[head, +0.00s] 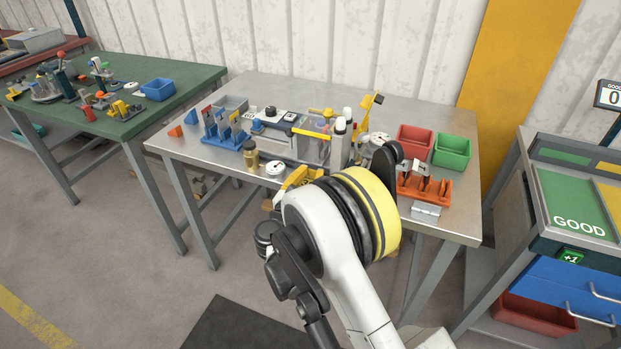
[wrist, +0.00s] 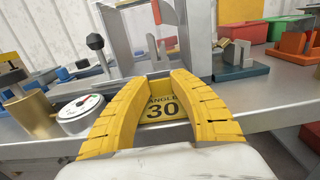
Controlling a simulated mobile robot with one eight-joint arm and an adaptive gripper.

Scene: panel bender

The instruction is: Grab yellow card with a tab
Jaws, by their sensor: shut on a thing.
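The yellow card (wrist: 161,107) shows in the wrist view, marked "ANGLE 30" in dark print. It sits between the two yellow fingers of my gripper (wrist: 162,82), which is shut on it. In the head view my gripper (head: 300,177) is at the front edge of the metal table (head: 350,101), partly behind my arm, and I cannot pick out the card there.
A brass cylinder (wrist: 33,112) and a round dial gauge (wrist: 80,113) stand left of my gripper, close by. A grey machine frame (wrist: 150,40) rises behind. Red (head: 415,140) and green (head: 452,151) bins and an orange rack (head: 424,186) are at the right.

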